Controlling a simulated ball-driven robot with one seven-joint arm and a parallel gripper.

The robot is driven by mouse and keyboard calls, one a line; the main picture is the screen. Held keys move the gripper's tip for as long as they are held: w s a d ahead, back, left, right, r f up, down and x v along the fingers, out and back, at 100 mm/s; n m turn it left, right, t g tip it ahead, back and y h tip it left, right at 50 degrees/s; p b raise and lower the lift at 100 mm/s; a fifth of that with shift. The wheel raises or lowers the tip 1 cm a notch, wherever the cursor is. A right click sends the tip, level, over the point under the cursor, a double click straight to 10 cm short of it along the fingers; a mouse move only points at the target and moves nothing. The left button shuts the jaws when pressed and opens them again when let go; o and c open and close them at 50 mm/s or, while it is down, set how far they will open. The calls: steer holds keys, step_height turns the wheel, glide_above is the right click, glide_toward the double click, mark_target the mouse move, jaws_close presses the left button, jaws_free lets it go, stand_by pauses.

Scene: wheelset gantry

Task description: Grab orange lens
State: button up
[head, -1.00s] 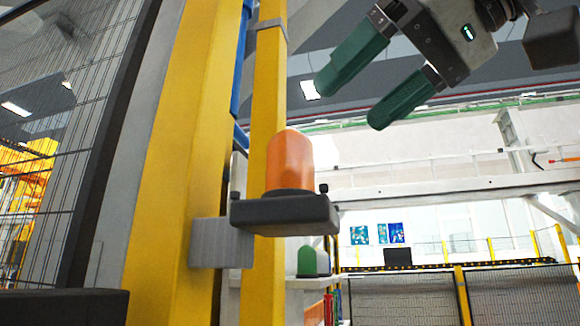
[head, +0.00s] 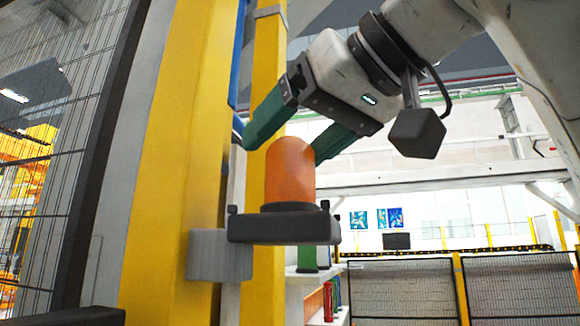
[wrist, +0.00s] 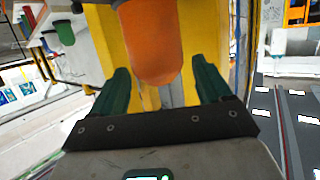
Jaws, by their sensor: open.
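The orange lens (head: 290,172) is a rounded upright cylinder on a black base (head: 284,228), held out from the yellow post by a grey bracket. My gripper (head: 290,148) has green fingers and is open. In the head view one finger is left of the lens and the other is right of its top, partly hidden behind it. In the wrist view the lens (wrist: 150,45) shows between the two open fingers (wrist: 158,88), with a gap on both sides. No contact with the lens is visible.
A yellow post (head: 175,150) stands just left of the lens, with a grey bracket (head: 219,255) on it. A dark mesh fence (head: 60,120) is at the far left. A shelf with green and red items (head: 306,258) lies behind and below. Space right of the lens looks open.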

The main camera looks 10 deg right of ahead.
steer(key=shift+w+a+f, duration=0.15)
steer(key=shift+w+a, duration=0.05)
steer(key=shift+w, duration=0.15)
steer(key=c, duration=1.1)
